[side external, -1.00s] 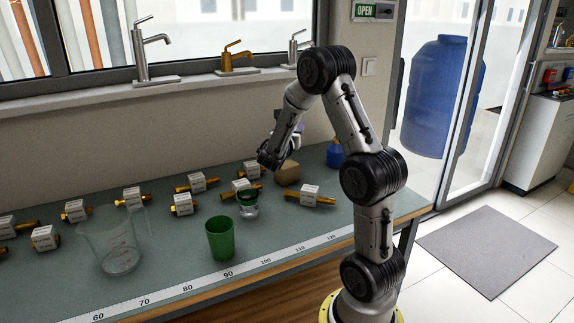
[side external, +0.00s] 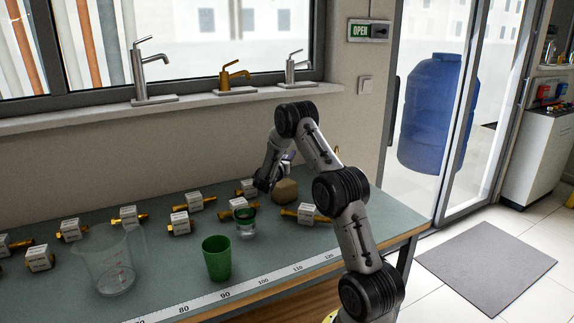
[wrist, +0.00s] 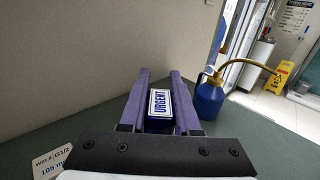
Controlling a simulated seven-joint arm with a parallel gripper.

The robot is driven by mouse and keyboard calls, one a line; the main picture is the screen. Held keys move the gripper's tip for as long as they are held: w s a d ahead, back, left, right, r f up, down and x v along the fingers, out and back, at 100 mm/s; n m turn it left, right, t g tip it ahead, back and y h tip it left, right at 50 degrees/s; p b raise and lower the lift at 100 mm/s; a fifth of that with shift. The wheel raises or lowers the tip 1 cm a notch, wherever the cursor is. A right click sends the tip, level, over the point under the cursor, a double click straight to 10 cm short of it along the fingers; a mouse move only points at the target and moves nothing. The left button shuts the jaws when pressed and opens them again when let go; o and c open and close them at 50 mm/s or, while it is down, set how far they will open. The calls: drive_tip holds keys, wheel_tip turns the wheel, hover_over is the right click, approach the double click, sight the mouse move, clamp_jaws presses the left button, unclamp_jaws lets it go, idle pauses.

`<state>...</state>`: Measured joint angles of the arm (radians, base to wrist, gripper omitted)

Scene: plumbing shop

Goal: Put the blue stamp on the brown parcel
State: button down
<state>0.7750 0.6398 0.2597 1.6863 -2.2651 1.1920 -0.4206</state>
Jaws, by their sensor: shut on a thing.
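The blue stamp (wrist: 160,108), with a white label reading "URGENT", sits between the two purple fingers of my gripper (wrist: 160,92) in the wrist view. The gripper is shut on it. In the side view my gripper (side external: 288,157) is small and mostly hidden by my wrist. It appears above and close to the brown parcel (side external: 285,191), which rests on the bench towards its right end. The stamp cannot be made out in the side view. The parcel does not show in the wrist view.
On the bench (side external: 180,262) stand a green cup (side external: 216,259), a green-topped jar (side external: 245,223), a clear jug (side external: 112,268) and several brass fittings with white tags. A blue oil can (wrist: 209,100) stands right of the fingers in the wrist view. The wall is behind.

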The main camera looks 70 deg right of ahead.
drive_tip(key=shift+w+d+f, duration=0.15)
drive_tip(key=shift+d+f, duration=0.2)
drive_tip(key=shift+f, duration=1.55)
drive_tip(key=shift+f, duration=0.15)
drive_tip(key=c, duration=0.6)
unclamp_jaws()
drive_tip(key=shift+c, duration=0.2)
